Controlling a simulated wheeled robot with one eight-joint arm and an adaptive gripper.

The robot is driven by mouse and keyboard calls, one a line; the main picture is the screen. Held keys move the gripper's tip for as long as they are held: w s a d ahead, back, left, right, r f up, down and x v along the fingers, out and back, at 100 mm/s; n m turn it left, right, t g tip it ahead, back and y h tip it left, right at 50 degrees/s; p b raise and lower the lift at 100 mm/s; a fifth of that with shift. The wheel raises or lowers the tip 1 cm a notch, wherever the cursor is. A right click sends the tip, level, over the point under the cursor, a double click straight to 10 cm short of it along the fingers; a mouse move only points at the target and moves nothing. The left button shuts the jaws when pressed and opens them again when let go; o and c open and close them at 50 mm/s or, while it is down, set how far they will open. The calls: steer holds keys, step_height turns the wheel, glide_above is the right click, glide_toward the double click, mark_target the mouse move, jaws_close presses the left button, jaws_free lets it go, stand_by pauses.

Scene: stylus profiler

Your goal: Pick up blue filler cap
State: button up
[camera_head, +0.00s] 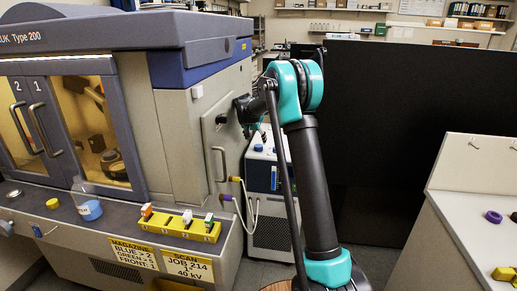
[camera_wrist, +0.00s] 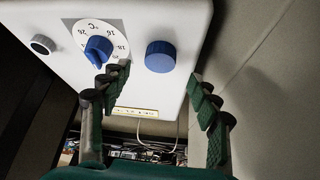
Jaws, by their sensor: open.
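The blue filler cap (camera_wrist: 160,56) is a plain round ribbed cap on the top of the white unit (camera_wrist: 205,25), seen in the wrist view. My gripper (camera_wrist: 157,82) is open and empty. The cap shows just beyond its fingertips, between them in the picture, and I see no contact. The left finger shows in front of the edge of the dial with a blue knob (camera_wrist: 97,48). In the head view the unit (camera_head: 268,178) stands behind my arm, and my gripper cannot be made out clearly there.
A dark round fitting (camera_wrist: 42,45) sits left of the dial. A pale wall (camera_wrist: 265,90) rises close to my right finger. The large machine (camera_head: 175,120) stands left of the unit, with a door handle (camera_head: 218,163) facing it. A black partition (camera_head: 400,120) stands to the right.

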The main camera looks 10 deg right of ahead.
mark_target(258, 146)
steer(key=x, duration=0.5)
steer(key=c, duration=0.8)
